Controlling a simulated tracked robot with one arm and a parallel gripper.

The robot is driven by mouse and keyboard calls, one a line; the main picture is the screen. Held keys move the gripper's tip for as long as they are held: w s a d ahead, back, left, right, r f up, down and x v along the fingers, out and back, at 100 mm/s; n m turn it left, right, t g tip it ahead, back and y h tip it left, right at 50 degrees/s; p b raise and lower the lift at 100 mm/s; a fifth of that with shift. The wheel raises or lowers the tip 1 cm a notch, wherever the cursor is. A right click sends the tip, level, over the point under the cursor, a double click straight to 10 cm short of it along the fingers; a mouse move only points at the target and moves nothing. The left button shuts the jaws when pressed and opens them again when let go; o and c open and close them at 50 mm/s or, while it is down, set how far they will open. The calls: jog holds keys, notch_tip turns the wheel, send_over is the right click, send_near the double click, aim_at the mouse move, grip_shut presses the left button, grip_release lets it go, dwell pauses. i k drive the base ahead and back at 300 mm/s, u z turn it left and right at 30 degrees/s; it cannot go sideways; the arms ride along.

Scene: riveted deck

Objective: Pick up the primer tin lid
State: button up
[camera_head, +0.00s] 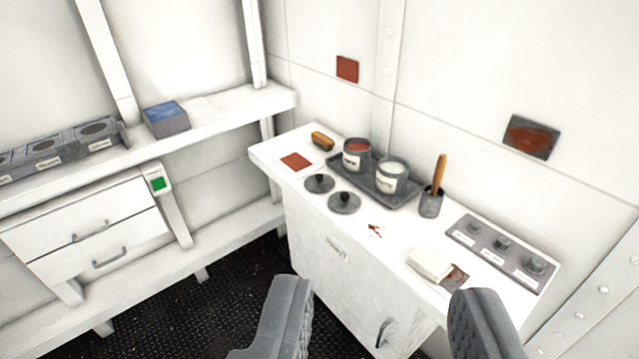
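Two round dark grey lids with black knobs lie flat on the white cabinet top. One lid (319,184) is at the back left, the other lid (344,203) just in front and to its right. I cannot tell which is the primer tin lid. Behind them, a dark tray (373,190) holds two open tins: one tin with red contents (356,156) and one with white contents (391,178). Their labels are too small to read surely. My gripper (382,296) is open and empty, its fingers wide apart at the bottom of the picture, nearer than the lids and apart from them.
A brush pot (431,203) stands right of the tray. A folded cloth (430,263) and a knobbed panel (499,252) lie farther right. An orange-brown brush (323,141) and red card (296,161) are at the left. Red drips mark the cabinet top before the tray. A shelf (210,113) runs left.

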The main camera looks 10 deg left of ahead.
aim_at(317, 182)
jog(key=k, duration=0.6)
jog(key=u, duration=0.45)
jog(key=i, duration=0.85)
jog(key=u, duration=0.35)
jog(key=i, duration=1.3)
jog(key=z, duration=0.75)
jog(key=i, duration=0.55)
jog(key=z, duration=0.35)
